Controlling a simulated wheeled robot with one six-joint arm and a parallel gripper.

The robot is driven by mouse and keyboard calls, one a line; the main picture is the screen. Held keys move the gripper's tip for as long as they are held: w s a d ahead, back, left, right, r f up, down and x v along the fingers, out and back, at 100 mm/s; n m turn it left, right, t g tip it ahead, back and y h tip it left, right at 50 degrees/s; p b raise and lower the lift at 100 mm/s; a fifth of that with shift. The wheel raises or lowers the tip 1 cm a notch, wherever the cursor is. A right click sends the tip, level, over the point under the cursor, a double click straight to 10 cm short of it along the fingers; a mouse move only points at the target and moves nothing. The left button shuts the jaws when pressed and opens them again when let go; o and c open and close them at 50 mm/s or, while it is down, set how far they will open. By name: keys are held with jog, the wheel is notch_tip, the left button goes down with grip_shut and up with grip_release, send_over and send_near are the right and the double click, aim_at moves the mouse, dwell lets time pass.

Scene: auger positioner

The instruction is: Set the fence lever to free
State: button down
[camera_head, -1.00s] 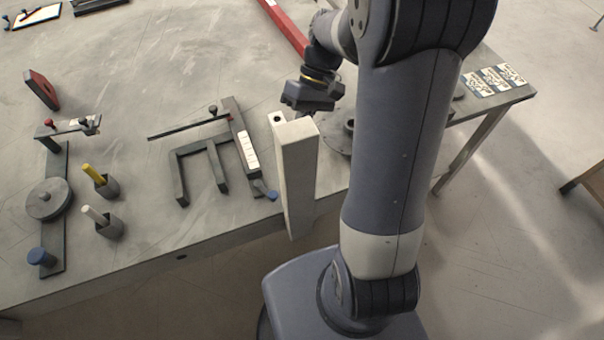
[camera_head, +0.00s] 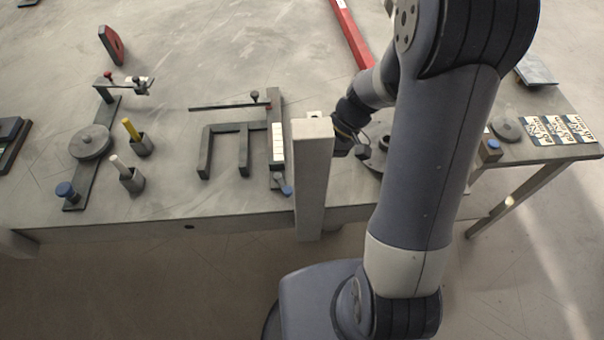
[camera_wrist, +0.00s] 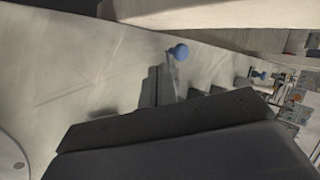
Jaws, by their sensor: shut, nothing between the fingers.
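A dark fence frame (camera_head: 238,143) lies on the table, with a rail carrying a white scale strip (camera_head: 278,143). A small lever with a blue knob (camera_head: 287,190) sits at the rail's front end; I take it for the fence lever, but its setting cannot be read. In the wrist view a blue knob (camera_wrist: 180,52) shows on a grey bar beyond my gripper; it looks like the same lever. My gripper (camera_head: 343,143) is shut and empty, right of the fence and partly hidden behind a pale post. Its dark body fills the bottom of the wrist view.
The tall pale post (camera_head: 312,180) stands at the table's front edge between my gripper and the rail. A round flange (camera_head: 378,150) lies right of my gripper. A red bar (camera_head: 350,35) lies behind.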

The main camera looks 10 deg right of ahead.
aim_at(290, 189)
jog(key=shift+s+a+f, duration=0.1)
jog(key=shift+s+a, duration=0.25)
jog(key=shift+a, duration=0.25)
jog(key=shift+s+a+f, duration=0.1)
jog(key=shift+s+a, duration=0.25)
jog(key=shift+a, duration=0.25)
jog(key=shift+s+a+f+m+t+b, duration=0.15)
jog(key=shift+s+a+m+t+b, duration=0.1)
jog(key=shift+m+t+b, duration=0.25)
jog(key=shift+s+a+m+t+y+b, duration=0.2)
jog(key=shift+m+t+b, duration=0.1)
jog(key=shift+m, duration=0.25)
jog(key=shift+s+a+m+t+y+b, duration=0.2)
jog(key=shift+m+t+b, duration=0.1)
jog(key=shift+m, duration=0.25)
jog(key=shift+d, duration=0.1)
